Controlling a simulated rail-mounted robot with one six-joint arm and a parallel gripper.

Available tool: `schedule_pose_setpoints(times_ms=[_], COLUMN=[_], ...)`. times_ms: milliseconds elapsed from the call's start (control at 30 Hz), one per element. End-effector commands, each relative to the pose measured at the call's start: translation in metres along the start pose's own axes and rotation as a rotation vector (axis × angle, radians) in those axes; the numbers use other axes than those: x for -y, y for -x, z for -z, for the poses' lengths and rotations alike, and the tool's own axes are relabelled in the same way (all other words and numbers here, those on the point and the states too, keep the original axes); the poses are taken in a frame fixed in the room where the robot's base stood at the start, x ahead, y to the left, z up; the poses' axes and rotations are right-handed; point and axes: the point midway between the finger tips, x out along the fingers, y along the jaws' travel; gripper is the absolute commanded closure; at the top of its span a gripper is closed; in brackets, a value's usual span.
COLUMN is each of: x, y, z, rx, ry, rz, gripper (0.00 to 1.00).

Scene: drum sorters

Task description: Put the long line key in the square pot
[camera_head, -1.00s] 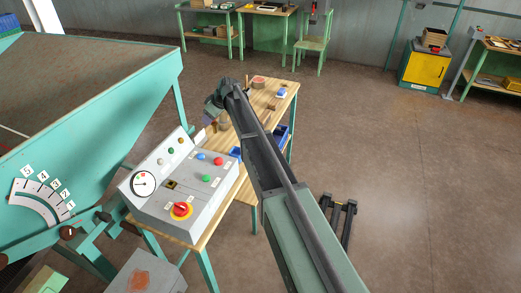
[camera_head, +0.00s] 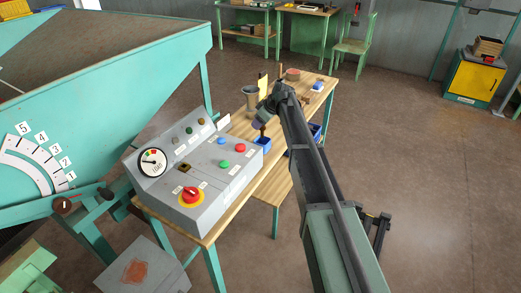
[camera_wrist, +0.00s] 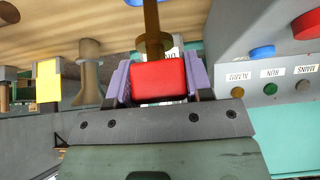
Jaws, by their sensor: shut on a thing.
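My gripper (camera_head: 260,121) is over the wooden bench, just behind the control panel. In the wrist view its purple fingers (camera_wrist: 158,82) are shut on the red block-like head of a key (camera_wrist: 158,84). I take this for the long line key; its brass-brown shaft points away from the gripper. In the head view the shaft shows as a small dark piece under the fingers. A small blue square-looking pot (camera_head: 263,142) stands just below the gripper, beside the panel. A second blue container (camera_head: 315,130) is partly behind my arm. I cannot tell which is the square pot.
The grey control panel (camera_head: 190,170) with coloured buttons and a red knob is close to the gripper. A reddish bowl (camera_head: 293,74) is at the bench's far end.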

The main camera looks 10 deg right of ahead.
Motion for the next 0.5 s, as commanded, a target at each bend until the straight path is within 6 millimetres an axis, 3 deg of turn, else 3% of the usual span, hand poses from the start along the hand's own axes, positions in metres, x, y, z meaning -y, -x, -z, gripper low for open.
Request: schedule_pose_setpoints(times_ms=[33, 200, 400, 500], x=[0.0, 0.0, 0.0, 0.0], y=[-0.015, -0.014, -0.048, -0.051], z=[-0.01, -0.009, -0.031, -0.033], rx=[0.0, 0.0, 0.0, 0.0], ry=[0.0, 0.0, 0.0, 0.0], rz=[0.0, 0.0, 0.0, 0.0], gripper=[0.78, 0.78, 0.78, 0.78])
